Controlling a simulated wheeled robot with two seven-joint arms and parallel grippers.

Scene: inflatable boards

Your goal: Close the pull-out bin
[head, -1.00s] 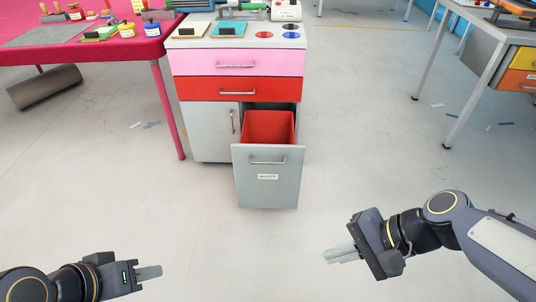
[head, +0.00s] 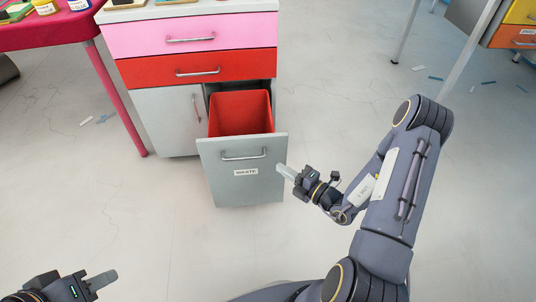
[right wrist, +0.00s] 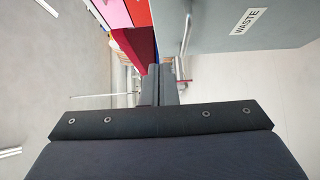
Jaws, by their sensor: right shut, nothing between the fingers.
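The pull-out bin stands out from the cabinet, its grey front panel (head: 232,190) forward and the red bin (head: 241,112) visible behind it. The panel has a metal handle (head: 244,156) and a "WASTE" label (head: 246,172), which also shows in the right wrist view (right wrist: 248,21). My right gripper (head: 283,170) is shut and empty, close to the right edge of the panel; I cannot tell whether it touches. In the right wrist view its fingers (right wrist: 160,85) point along the panel. My left gripper (head: 106,278) is at the lower left, away from the bin, its fingers together.
The cabinet has a pink drawer (head: 185,38), a red drawer (head: 195,70) and a grey door (head: 170,120), all shut. A magenta table (head: 50,30) stands to the left. Another table's leg (head: 470,60) is at the right. The floor in front is clear apart from small scraps.

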